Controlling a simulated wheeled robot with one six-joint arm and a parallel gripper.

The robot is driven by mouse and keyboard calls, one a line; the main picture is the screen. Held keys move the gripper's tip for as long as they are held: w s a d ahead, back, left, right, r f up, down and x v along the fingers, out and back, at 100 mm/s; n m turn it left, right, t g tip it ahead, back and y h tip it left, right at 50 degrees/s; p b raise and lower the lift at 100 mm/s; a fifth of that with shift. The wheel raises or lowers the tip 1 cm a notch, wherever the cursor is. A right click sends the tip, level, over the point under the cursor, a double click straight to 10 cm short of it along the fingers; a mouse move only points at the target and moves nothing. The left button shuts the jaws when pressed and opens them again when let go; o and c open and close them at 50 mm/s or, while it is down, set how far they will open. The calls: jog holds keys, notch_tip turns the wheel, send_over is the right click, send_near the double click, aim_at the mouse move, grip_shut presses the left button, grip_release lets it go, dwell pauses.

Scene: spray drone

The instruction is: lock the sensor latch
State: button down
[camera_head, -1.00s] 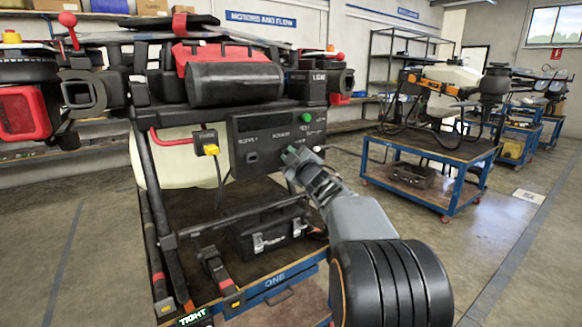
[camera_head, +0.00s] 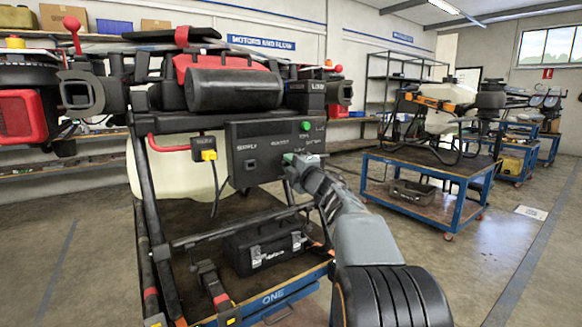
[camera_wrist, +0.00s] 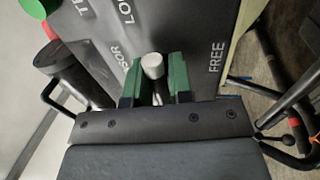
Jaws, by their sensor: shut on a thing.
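The sensor latch shows in the wrist view as a pale rounded knob (camera_wrist: 152,64) on a dark panel with the words LOCK and FREE. A partly hidden word ending in SOR is left of it. My gripper (camera_wrist: 153,80) has its green fingers shut on the knob, one on each side. The latch's base is hidden, so its exact setting is hard to tell. In the head view my gripper (camera_head: 289,160) is at the lower right of the drone's black control panel (camera_head: 262,148), and the latch is hidden by the fingers.
The drone's black tank (camera_head: 235,88) is above the panel. A yellow connector (camera_head: 208,155) hangs left of it. A black toolbox (camera_head: 266,248) lies below on the blue cart. A second cart (camera_head: 425,190) with another drone stands at right, with open floor between.

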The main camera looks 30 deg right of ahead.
dwell(0.5)
jog(key=c, duration=1.1)
grip_release()
jog(key=shift+o, duration=0.2)
jog(key=v, duration=1.3)
jog(key=shift+s+f, duration=0.15)
jog(key=shift+s, duration=0.2)
jog(key=shift+d, duration=0.1)
